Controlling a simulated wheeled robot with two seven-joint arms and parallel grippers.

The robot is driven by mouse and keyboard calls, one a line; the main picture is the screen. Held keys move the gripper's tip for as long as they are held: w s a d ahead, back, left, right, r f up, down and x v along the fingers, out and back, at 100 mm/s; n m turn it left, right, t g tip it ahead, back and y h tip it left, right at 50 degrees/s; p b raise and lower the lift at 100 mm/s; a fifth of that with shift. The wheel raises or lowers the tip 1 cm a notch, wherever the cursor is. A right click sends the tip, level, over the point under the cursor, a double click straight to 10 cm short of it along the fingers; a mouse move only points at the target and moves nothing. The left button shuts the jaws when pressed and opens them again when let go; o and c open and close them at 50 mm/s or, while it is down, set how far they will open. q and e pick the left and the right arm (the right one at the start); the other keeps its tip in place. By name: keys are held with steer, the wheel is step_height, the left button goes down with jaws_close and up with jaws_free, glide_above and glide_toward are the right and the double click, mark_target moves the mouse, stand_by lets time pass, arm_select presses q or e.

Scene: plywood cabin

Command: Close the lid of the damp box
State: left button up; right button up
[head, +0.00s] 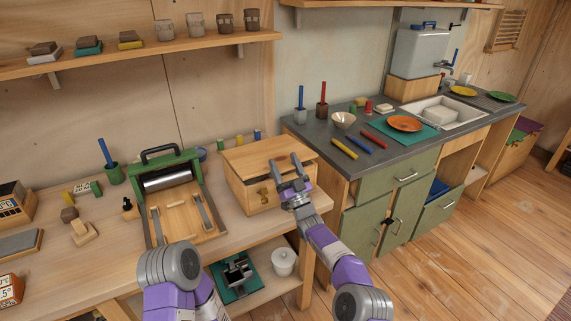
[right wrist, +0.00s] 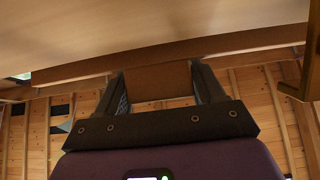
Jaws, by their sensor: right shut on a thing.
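The damp box (head: 247,195) is a light wooden box at the right end of the workbench. It has a brass clasp (head: 263,195) on its front. Its lid (head: 255,153) lies over the top and looks flat or nearly flat; I cannot tell whether a small gap is left. My right gripper (head: 286,163) is at the lid's front right part. In the right wrist view its fingers are shut on a brown wooden piece (right wrist: 158,82) at the edge, apparently part of the lid. My left arm is in the lower left; its gripper does not show.
A green roller press (head: 162,165) with a wooden bed stands left of the box. Small pots (head: 238,140) stand behind it. A lower shelf holds a white lidded jar (head: 285,262). A counter with an orange plate (head: 405,123) and a sink is at the right. Open floor lies front right.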

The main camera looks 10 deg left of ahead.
steer(key=shift+d+r, duration=0.1)
steer(key=shift+r, duration=0.2)
steer(key=o, duration=1.2)
steer(key=shift+s, duration=0.1)
steer(key=shift+o, duration=1.1)
steer(key=shift+s+d+r, duration=0.1)
steer(key=shift+s, duration=0.05)
steer(key=shift+f, duration=0.2)
steer(key=shift+s+d+f, duration=0.1)
steer(key=shift+d+f, duration=0.05)
steer(key=shift+f, duration=0.1)
steer(key=shift+p+v, duration=1)
steer(key=shift+v, duration=2.35)
